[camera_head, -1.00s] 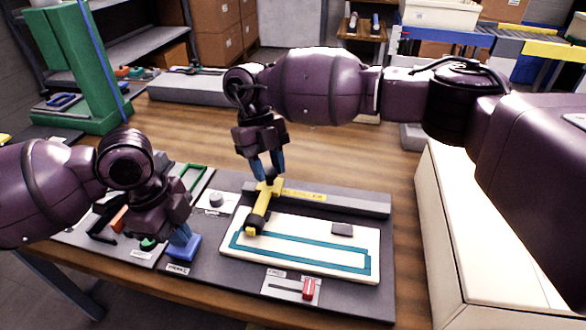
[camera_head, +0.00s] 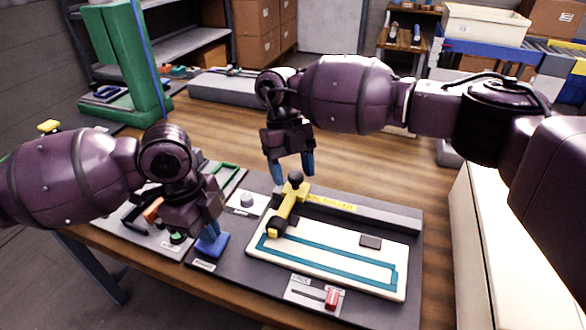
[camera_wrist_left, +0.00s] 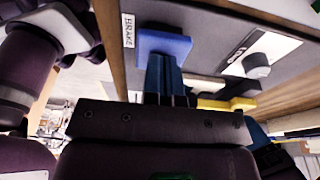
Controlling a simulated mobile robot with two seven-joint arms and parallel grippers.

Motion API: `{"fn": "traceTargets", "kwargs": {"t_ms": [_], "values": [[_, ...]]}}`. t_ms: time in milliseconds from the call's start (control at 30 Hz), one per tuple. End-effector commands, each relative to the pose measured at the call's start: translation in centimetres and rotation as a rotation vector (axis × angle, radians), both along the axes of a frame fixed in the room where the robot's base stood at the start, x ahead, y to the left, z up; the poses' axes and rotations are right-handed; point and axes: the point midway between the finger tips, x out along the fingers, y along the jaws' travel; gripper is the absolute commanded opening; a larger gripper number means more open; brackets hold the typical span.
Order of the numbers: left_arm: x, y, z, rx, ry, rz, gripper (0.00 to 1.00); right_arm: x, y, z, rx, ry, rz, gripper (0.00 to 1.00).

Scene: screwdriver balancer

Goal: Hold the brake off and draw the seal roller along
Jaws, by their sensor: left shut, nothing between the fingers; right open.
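The blue brake pad (camera_head: 216,243) is at the front left of the grey board. My left gripper (camera_head: 209,235) is shut with its fingertips down on the pad; the left wrist view also shows the blue pad (camera_wrist_left: 165,43) at the fingertips, beside the BRAKE label. The yellow seal roller (camera_head: 287,207), with a dark knob on top, lies at the left end of the white plate (camera_head: 320,282) with its teal track. My right gripper (camera_head: 294,171) is open, its fingertips to either side of the knob. Whether they touch it cannot be told.
A red slider (camera_head: 332,298) sits in front of the plate. A grey knob (camera_head: 247,199) stands left of the roller. A dark block (camera_head: 371,242) lies on the plate's right part. A raised grey rail (camera_head: 385,216) runs behind the plate.

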Motion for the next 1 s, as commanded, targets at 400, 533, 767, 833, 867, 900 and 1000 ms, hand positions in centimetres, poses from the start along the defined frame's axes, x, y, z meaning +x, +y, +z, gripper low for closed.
{"fn": "traceTargets", "kwargs": {"t_ms": [400,533,767,833,867,900,1000], "values": [[0.0,0.0,-0.2,0.001,0.002,0.002,0.0,1.6,0.7,4.1,0.0,-0.002,-0.001,0.6],[0.0,0.0,-0.2,0.001,0.002,0.001,0.0,2.4,1.1,6.5,0.0,-0.001,-0.001,0.6],[0.0,0.0,-0.2,0.001,0.002,0.001,0.0,3.7,1.6,9.7,0.001,-0.002,0.0,0.6],[0.0,0.0,-0.2,0.001,0.002,0.001,0.0,3.9,1.7,10.3,0.002,0.0,0.001,0.6],[0.0,0.0,-0.2,0.001,0.002,0.001,0.0,4.0,1.7,10.5,0.0,0.0,0.001,0.6],[0.0,0.0,-0.2,0.001,0.002,0.001,0.0,4.1,1.8,10.7,0.001,0.0,0.002,0.6],[0.0,0.0,-0.2,0.001,0.002,0.001,0.0,4.2,1.8,11.0,0.001,0.0,0.001,0.6]]}}
